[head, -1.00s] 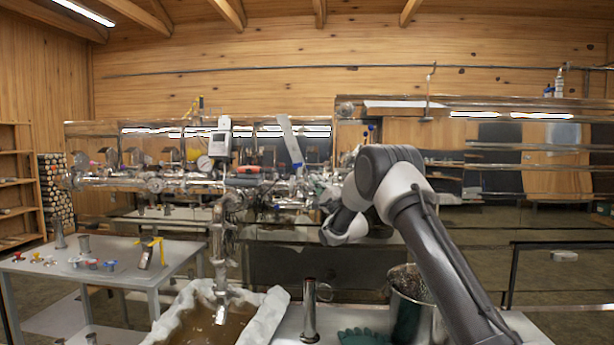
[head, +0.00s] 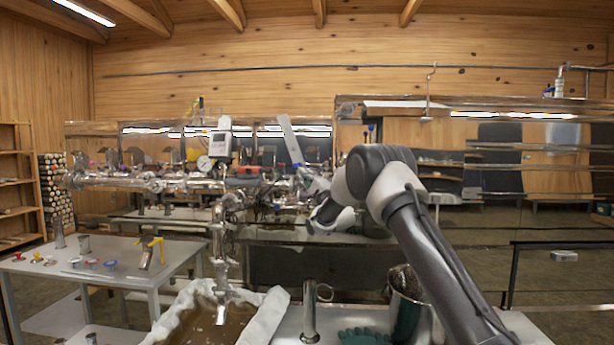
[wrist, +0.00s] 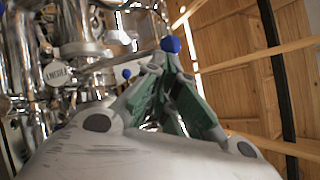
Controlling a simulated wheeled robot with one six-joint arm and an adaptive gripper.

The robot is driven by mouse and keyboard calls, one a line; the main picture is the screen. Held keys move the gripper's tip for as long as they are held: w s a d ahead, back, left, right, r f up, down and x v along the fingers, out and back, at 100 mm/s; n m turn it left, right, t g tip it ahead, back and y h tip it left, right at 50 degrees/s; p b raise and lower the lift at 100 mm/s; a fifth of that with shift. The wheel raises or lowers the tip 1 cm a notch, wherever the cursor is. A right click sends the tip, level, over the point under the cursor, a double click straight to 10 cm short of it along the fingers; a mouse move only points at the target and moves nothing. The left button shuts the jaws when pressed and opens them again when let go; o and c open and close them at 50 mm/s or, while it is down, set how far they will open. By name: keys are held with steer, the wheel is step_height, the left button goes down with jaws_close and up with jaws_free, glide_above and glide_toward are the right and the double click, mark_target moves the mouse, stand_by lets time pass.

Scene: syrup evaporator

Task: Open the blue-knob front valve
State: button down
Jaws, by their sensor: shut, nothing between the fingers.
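In the wrist view a round blue knob (wrist: 171,44) shows just beyond the tips of my gripper (wrist: 164,62). A second, smaller blue knob (wrist: 126,73) is to the left of the fingers, in front of the shiny metal pipework. My gripper's grey fingers with green pads come together at the tips, with nothing held between them. I cannot tell whether a fingertip touches the nearer knob. In the head view my arm reaches toward the pipework of the evaporator (head: 150,181), and my fingertips cannot be made out clearly there. Which blue knob is the front valve's is unclear.
A white-lined basin (head: 268,312) of brown liquid stands below the pipe outlet. A metal pot (head: 408,318) and an upright metal cylinder (head: 310,312) stand at the front. A grey side table (head: 120,273) at left holds small parts. Metal fittings crowd the wrist view's left.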

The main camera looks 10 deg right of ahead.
steer(key=shift+a+r+n, duration=0.15)
steer(key=shift+a+n, duration=0.15)
steer(key=w+a+f+n+g+h, duration=0.1)
steer(key=a+n+g, duration=0.1)
steer(key=a, duration=0.1)
steer(key=w+a+f+n+g+h, duration=0.2)
steer(key=a+n, duration=0.1)
steer(key=w+a+f+n+g+h, duration=0.1)
steer(key=w+a+f+n, duration=0.1)
steer(key=a, duration=0.2)
steer(key=shift+n+g+h, duration=0.3)
steer(key=shift+g, duration=0.1)
stand_by(0.7)
steer(key=shift+a+r, duration=0.15)
stand_by(0.4)
